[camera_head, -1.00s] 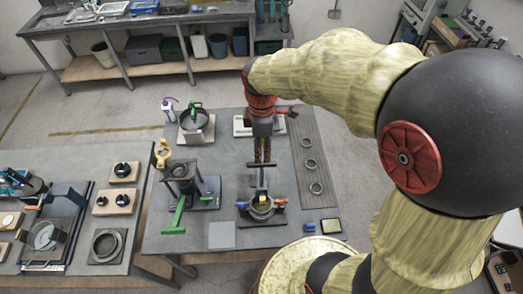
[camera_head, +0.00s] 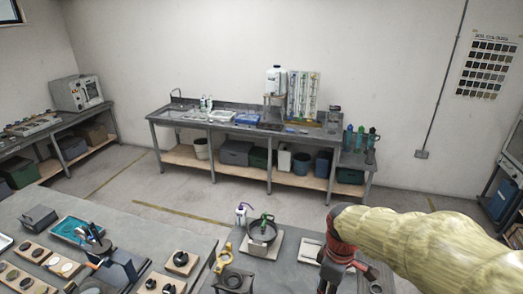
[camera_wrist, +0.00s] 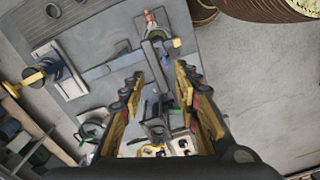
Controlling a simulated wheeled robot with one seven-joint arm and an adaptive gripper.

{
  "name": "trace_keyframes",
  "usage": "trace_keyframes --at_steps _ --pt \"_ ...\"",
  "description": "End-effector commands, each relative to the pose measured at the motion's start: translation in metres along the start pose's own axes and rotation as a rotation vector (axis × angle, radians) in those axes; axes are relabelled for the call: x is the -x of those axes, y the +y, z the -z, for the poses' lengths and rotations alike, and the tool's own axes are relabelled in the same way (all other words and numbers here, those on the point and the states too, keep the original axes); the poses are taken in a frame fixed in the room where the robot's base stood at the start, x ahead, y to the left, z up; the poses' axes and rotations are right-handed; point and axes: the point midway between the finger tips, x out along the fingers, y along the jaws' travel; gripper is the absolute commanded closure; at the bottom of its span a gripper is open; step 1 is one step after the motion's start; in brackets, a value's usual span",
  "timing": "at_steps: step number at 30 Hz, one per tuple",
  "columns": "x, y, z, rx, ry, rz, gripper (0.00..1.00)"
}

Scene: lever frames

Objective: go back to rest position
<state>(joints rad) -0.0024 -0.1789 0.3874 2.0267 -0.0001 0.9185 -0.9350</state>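My gripper (camera_wrist: 160,85) shows in the wrist view with its two yellow and black fingers apart, and I see nothing held between them. Below it is the grey workbench (camera_wrist: 105,55) with a fixture with blue and yellow parts (camera_wrist: 160,38), beyond the fingertips and apart from them. In the head view my arm reaches in from the right, and its red and dark wrist runs off the bottom edge, so the fingers are hidden there. A dark lever frame (camera_head: 236,281) is partly cut off at the bottom.
A black pan with a green handle (camera_head: 262,231), a purple-capped bottle (camera_head: 242,212) and a yellow part (camera_head: 223,257) stand on the near bench. A left table (camera_head: 150,237) holds blocks and tools. Open floor lies before the back bench (camera_head: 228,126).

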Motion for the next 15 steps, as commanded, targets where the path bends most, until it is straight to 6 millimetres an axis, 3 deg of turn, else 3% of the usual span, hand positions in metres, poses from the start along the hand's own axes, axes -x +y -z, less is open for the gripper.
trace_keyframes --at_steps 5,15 --pt "-0.003 -0.018 -0.013 -0.268 0.007 -0.007 0.68" --pt "-0.035 -0.050 -0.037 -0.687 0.110 -0.074 0.68"
